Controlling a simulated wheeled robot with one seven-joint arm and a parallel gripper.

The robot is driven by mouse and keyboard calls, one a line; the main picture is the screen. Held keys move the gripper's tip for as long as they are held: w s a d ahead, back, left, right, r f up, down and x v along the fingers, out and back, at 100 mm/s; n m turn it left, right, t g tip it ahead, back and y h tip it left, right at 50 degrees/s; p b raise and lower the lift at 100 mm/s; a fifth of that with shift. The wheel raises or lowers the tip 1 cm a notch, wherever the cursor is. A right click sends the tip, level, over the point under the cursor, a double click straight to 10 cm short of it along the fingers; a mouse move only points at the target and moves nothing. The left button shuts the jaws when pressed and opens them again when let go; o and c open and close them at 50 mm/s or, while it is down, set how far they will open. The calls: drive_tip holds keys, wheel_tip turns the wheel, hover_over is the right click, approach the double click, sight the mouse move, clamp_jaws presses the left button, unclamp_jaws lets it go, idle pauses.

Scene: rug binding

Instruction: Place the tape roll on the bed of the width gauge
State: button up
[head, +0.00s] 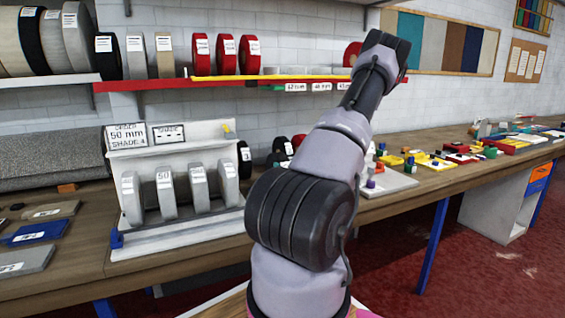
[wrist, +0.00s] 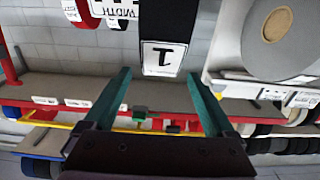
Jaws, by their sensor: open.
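In the head view several grey tape rolls with white labels stand in a white rack, one marked 50 (head: 167,188). A sign on the rack reads order 50 mm, shade 4. In the wrist view my gripper (wrist: 156,78) has its two green fingers apart, with nothing clearly held between them. A black band with a white label marked 1 (wrist: 168,58) shows beyond the fingertips. A large grey roll (wrist: 252,40) is at the upper right. A partly cut-off sign reading WIDTH (wrist: 113,8) is at the top; the gauge bed itself I cannot make out. The head view hides my gripper behind my arm.
A red-edged shelf (head: 140,85) with red and other rolls runs along the wall above the bench (head: 85,250). Labelled plates (head: 40,232) lie at the left. Small coloured blocks and tools (head: 460,150) crowd the bench at the right.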

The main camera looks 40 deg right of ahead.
drive_tip(key=a+g, duration=0.1)
drive_tip(key=a+r+n+g, duration=0.1)
drive_tip(key=a+r+g+y, duration=0.1)
drive_tip(key=shift+w+a+r, duration=0.25)
drive_tip(key=shift+w+a, duration=0.05)
drive_tip(key=a+r+g, duration=0.5)
drive_tip(key=a+r, duration=0.8)
drive_tip(key=r, duration=0.1)
drive_tip(key=s+a+r+m+g+y, duration=0.1)
drive_tip(key=s+a+r, duration=0.4)
drive_tip(key=s+a, duration=0.5)
drive_tip(key=s+a+r+m+g+y, duration=0.1)
drive_tip(key=s+a+r+y, duration=0.3)
drive_tip(key=s+a, duration=0.6)
drive_tip(key=shift+s+a+r+g, duration=0.15)
drive_tip(key=shift+a+r+g, duration=0.15)
drive_tip(key=shift+a+r, duration=0.3)
drive_tip(key=shift+f, duration=0.1)
